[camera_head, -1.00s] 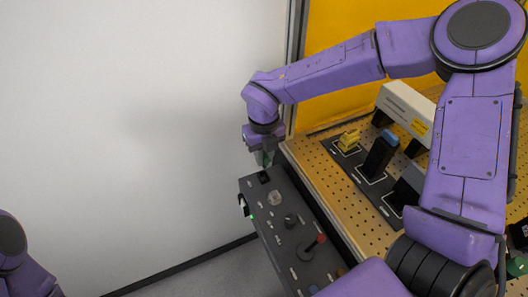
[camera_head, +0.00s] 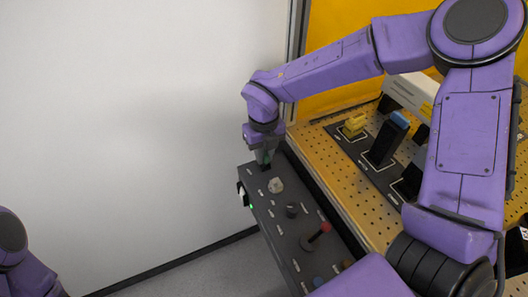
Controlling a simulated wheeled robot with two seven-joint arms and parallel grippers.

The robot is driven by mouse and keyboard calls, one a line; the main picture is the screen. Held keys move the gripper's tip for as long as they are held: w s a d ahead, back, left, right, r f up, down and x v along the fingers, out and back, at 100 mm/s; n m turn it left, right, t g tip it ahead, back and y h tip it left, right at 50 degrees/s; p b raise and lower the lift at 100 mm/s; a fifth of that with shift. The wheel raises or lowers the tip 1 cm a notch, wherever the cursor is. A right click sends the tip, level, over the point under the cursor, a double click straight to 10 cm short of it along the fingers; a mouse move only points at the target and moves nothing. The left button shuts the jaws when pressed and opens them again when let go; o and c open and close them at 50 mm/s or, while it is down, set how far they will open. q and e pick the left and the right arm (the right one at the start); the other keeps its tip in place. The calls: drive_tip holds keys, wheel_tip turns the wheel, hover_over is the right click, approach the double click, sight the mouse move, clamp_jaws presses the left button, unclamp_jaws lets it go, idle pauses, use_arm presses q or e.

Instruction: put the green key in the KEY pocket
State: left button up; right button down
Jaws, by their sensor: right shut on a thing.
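My right gripper (camera_head: 263,153) points down over the far end of the dark control panel (camera_head: 285,215). It is shut on a small dark green piece, apparently the green key (camera_head: 267,158), mostly hidden by the fingers. The key is at or just above a black square fitting on the panel; I cannot tell whether it is inside it. A dark tray (camera_head: 345,148) with white-outlined pockets lies on the perforated bench; its labels are too small to read, so I cannot tell which is the KEY pocket. My left gripper is out of view.
A yellow piece (camera_head: 354,125) and a blue-topped black block (camera_head: 386,140) stand in the tray. The panel carries a pale knob (camera_head: 276,185), a black knob (camera_head: 292,209) and a red-tipped lever (camera_head: 320,232). My right arm hides part of the perforated bench (camera_head: 310,138).

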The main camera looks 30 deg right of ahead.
drive_tip(key=shift+f, duration=0.5)
idle(0.4)
drive_tip(key=c, duration=1)
unclamp_jaws()
drive_tip(key=shift+r, duration=0.15)
wheel_tip(320, 180, up, 7)
drive_tip(key=p, duration=0.6)
